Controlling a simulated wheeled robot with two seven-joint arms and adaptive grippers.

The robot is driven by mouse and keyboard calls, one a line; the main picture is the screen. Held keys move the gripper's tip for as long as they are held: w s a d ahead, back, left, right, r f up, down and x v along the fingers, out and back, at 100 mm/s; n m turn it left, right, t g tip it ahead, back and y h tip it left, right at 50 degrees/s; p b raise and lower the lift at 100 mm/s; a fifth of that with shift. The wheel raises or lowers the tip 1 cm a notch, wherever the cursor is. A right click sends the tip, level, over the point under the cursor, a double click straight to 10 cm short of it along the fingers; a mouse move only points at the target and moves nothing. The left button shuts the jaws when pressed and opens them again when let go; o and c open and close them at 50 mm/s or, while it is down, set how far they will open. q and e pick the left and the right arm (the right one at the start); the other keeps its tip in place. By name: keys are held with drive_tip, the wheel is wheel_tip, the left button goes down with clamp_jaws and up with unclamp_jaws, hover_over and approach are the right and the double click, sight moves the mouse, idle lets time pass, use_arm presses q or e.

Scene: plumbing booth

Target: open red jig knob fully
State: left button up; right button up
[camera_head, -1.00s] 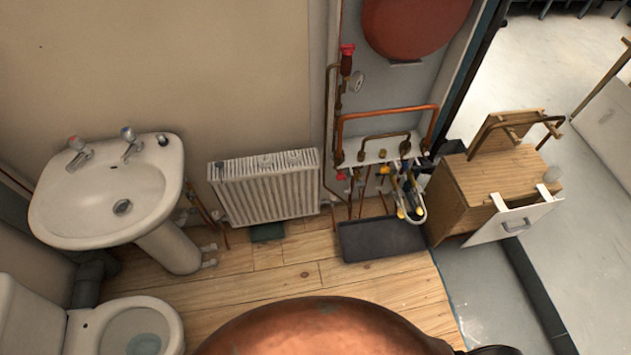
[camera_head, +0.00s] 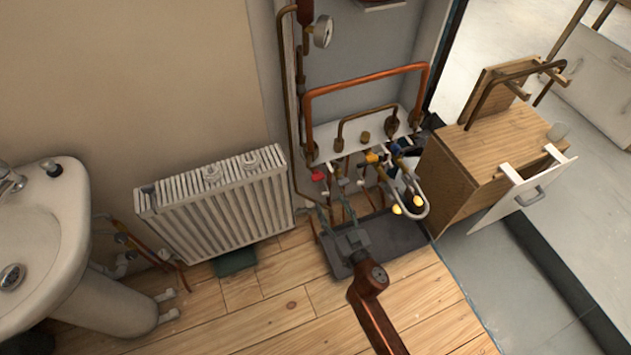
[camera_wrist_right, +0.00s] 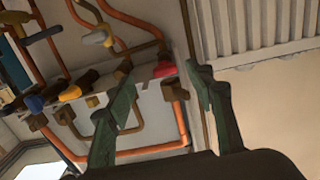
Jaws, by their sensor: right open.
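The red knob (camera_head: 317,175) sits at the left end of the pipe jig (camera_head: 325,148), below its white plate. In the right wrist view the red knob (camera_wrist_right: 164,69) shows beyond and between my fingertips. My right gripper (camera_head: 325,207) is open and empty, just below and in front of the knob in the head view. Its two dark green fingers (camera_wrist_right: 163,84) are spread in the wrist view, and I see no contact with the knob. The exact gap in depth is hard to tell. My left gripper is not in view.
Blue and yellow valve handles (camera_head: 372,158) and a chrome loop pipe (camera_head: 425,195) are right of the knob. A white radiator (camera_head: 215,205) stands close on the left. A dark tray (camera_head: 400,238) lies below. A wooden cabinet (camera_head: 490,150) stands right. The wooden floor in front is clear.

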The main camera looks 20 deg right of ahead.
sight(319, 180)
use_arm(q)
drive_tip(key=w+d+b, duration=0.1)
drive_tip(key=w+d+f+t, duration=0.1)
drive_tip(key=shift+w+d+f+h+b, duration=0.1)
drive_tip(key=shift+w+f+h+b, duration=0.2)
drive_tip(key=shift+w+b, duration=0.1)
use_arm(e)
drive_tip(key=shift+t, duration=0.3)
drive_tip(key=w, duration=0.2)
drive_tip(key=w+r, duration=0.1)
drive_tip(key=w, duration=0.2)
drive_tip(key=w+r, duration=0.1)
drive_tip(key=w, duration=0.2)
drive_tip(key=shift+w+a+r, duration=0.1)
drive_tip(key=shift+w+a, duration=0.05)
drive_tip(key=shift+a, duration=0.15)
drive_tip(key=shift+c, duration=0.3)
drive_tip(key=c, duration=1.1)
